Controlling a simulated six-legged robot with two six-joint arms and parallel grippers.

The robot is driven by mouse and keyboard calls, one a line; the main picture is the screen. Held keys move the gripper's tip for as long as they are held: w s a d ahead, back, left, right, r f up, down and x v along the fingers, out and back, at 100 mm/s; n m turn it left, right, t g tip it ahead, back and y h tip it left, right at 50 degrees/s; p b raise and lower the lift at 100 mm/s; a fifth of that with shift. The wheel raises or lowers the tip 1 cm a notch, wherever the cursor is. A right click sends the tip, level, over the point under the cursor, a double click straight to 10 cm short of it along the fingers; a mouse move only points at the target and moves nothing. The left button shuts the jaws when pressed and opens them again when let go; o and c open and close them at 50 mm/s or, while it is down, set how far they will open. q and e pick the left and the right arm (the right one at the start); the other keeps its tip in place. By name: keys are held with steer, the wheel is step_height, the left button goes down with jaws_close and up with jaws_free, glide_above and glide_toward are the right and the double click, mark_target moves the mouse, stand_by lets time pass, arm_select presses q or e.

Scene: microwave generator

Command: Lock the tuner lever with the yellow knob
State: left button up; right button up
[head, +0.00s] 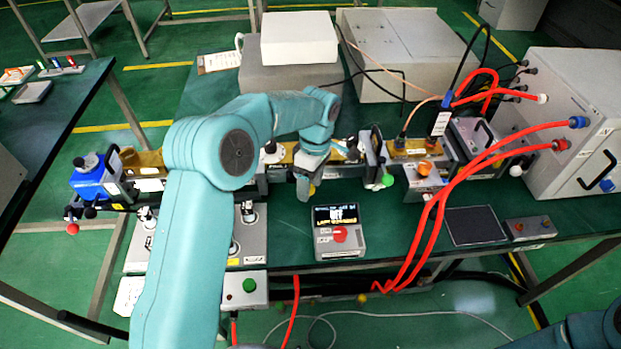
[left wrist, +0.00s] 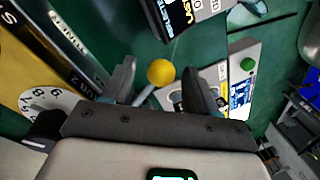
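The yellow knob (left wrist: 160,72) is a round ball on a short pale lever rod (left wrist: 145,98). In the left wrist view it sits between the two fingers of my left gripper (left wrist: 163,85), with a gap on each side. The fingers are apart and not closed on it. In the head view my left gripper (head: 304,186) points down at the front of the brass-coloured waveguide line, and a little of the yellow knob (head: 312,190) shows beside it. The lever's base is mostly hidden by the gripper. My right gripper is out of view.
A display box (head: 340,245) with a red button stands in front of the line. A green ball knob (head: 387,180) is to the right. Red cables (head: 431,213) run from the grey cabinet (head: 560,90). A green button box (head: 249,287) is at the front edge.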

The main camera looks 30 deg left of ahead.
arm_select(q)
steer(key=w+r+p, duration=0.2)
steer(key=w+r, duration=0.1)
steer(key=r, duration=1.3)
steer(key=shift+p, duration=0.35)
